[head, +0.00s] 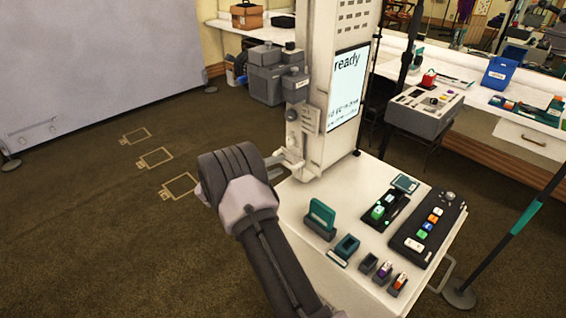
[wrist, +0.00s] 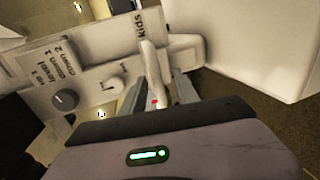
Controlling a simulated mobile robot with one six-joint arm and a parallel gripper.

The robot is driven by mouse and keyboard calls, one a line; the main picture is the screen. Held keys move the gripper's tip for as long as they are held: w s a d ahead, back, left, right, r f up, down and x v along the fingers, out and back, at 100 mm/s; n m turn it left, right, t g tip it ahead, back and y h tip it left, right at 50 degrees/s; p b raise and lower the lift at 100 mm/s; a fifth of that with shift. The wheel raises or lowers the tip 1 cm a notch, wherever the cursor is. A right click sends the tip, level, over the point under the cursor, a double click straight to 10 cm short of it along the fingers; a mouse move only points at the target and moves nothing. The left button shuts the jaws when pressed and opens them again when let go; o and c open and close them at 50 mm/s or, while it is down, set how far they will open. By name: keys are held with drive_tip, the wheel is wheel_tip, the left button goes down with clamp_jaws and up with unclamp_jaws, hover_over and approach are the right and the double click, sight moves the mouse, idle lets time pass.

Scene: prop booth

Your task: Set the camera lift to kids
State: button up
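The camera lift is a tall white column (head: 322,90) with a lit screen reading "ready". A pale lever (wrist: 151,65) with a red mark stands out from its side in the wrist view. The word "kids" (wrist: 139,34) is printed on the white part beside the lever's far end.
A white cart top (head: 290,205) holds a teal block (head: 321,214), a button panel (head: 428,229) and small holders, right of my arm. A dark round knob (wrist: 65,99) sits on the lift near the lever. Open carpet (head: 90,230) lies to the left.

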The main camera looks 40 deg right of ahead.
drive_tip(key=p+v, duration=0.3)
drive_tip(key=v, duration=1.1)
drive_tip(key=shift+s, duration=0.15)
drive_tip(key=shift+a, duration=0.1)
drive_tip(key=s+a+r+m+g+y, duration=0.1)
drive_tip(key=s+a+r+m+y, duration=0.2)
drive_tip(key=s+r, duration=0.45)
drive_tip(key=s+a+r+m+g+y, duration=0.1)
drive_tip(key=s+a+r+y, duration=0.2)
drive_tip(key=s+r+y, duration=0.35)
drive_tip(key=s+a+r+t+y, duration=0.3)
drive_tip(key=s+a+y, duration=0.1)
drive_tip(key=s+a, duration=0.4)
drive_tip(key=s+a+r+m+t+y, duration=0.1)
drive_tip(key=s+a+r+t+y, duration=0.1)
drive_tip(key=s+a, duration=0.7)
drive_tip(key=shift+s+r+t+y, duration=0.45)
drive_tip(key=shift+t+y, duration=0.45)
drive_tip(key=shift+y, duration=0.15)
